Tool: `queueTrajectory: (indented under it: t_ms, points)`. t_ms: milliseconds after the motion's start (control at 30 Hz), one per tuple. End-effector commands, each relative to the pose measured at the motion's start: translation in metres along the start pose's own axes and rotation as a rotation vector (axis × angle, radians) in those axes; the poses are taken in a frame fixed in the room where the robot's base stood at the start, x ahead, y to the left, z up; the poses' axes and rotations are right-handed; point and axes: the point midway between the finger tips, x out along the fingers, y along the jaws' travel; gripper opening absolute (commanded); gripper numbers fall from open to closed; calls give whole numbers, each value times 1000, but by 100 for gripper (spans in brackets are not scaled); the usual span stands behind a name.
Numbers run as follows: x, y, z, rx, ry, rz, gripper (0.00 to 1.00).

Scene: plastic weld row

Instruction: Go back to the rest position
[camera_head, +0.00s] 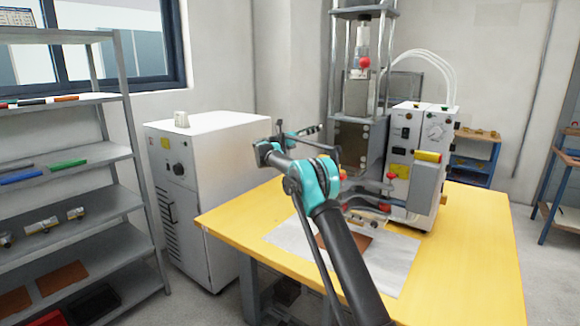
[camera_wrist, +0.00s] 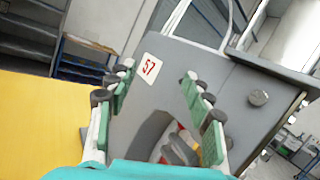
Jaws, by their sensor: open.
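My gripper (camera_wrist: 157,82) is open in the wrist view, its two green-padded fingers spread wide with nothing between them. In the head view my dark arm with teal joints reaches up over the yellow table (camera_head: 470,262). The gripper end is small there and partly hidden by the arm, left of the welding machine (camera_head: 408,150).
A brown plate (camera_head: 357,241) lies on a pale sheet (camera_head: 402,262) on the table. A white cabinet (camera_head: 215,190) stands left of the table. Grey shelving (camera_head: 75,165) with several parts is at the far left. A blue rack (camera_head: 472,165) stands behind.

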Motion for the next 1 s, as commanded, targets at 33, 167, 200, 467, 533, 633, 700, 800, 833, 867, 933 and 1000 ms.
queueTrajectory:
  t_ms: [33,167,200,467,533,633,700,800,833,867,933,1000]
  points:
    - [12,-2,16,-45,-54,55,51]
    - [27,-2,54,-184,-211,199,51]
    - [28,-3,63,-231,-261,241,51]
    - [12,-22,93,-580,-597,482,51]
    - [1,-31,91,-685,-691,541,51]
    - [-19,-48,79,-840,-823,620,51]
    - [-35,-62,64,-951,-915,675,51]
    - [-60,-87,34,-1116,-1046,750,51]
    - [-68,-96,23,-1165,-1085,774,51]
    - [-75,-104,11,-1214,-1122,797,51]
    - [-93,-127,-20,-1331,-1211,852,51]
    - [-112,-153,-54,-1448,-1299,909,51]
